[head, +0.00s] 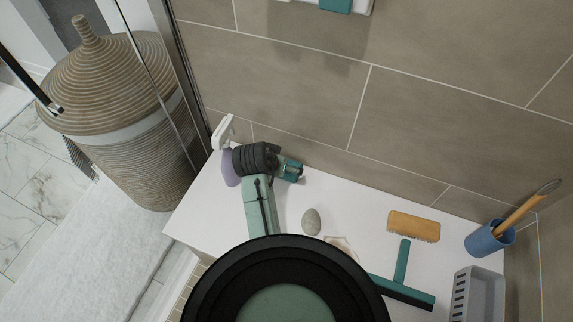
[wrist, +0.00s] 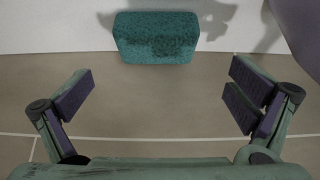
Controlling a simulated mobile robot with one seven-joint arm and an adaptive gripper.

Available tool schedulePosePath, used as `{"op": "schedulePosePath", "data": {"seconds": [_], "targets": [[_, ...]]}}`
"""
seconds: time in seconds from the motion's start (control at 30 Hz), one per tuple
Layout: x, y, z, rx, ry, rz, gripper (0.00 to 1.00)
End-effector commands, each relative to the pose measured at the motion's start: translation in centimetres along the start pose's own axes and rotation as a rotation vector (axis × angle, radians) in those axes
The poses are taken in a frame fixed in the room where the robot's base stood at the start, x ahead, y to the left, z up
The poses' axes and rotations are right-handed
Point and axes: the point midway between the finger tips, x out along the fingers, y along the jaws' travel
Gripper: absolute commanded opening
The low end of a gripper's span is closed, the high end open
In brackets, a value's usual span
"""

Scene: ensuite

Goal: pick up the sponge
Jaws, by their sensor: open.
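The sponge (wrist: 156,37) is a teal, rough-textured block in the wrist view, resting on a white surface at the top of the picture. My gripper (wrist: 165,88) is open and empty, its two dark-padded fingers spread wide. The sponge lies beyond the fingertips, roughly centred between them and apart from both. In the head view my gripper (head: 290,170) is over the back left of the white ledge, close to the tiled wall. I cannot clearly make out the sponge there; my arm hides part of the ledge.
A purple bottle (head: 230,168) with a white pump stands left of my gripper. A grey stone (head: 311,221), a brush (head: 413,226), a teal squeegee (head: 402,275), a blue cup (head: 489,239) and a grey basket (head: 477,295) are to the right. A wicker basket (head: 130,110) stands left, beyond a glass panel.

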Motion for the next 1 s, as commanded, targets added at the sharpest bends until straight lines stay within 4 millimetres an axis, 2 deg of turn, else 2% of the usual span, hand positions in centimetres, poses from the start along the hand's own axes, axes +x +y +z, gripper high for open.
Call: {"op": "schedulePosePath", "data": {"seconds": [0.1, 0.33, 0.6, 0.9, 1.0], "targets": [[1.7, 0.0, 0.0, 0.000, -0.001, 0.000, 1.00], [3.4, 0.2, 0.1, -0.001, -0.001, -0.001, 1.00], [7.2, 0.5, 0.3, -0.001, 0.000, -0.001, 1.00], [7.7, 0.5, 0.4, -0.001, 0.001, -0.002, 1.00], [7.7, 0.5, 0.4, -0.001, 0.002, -0.002, 0.93]]}}
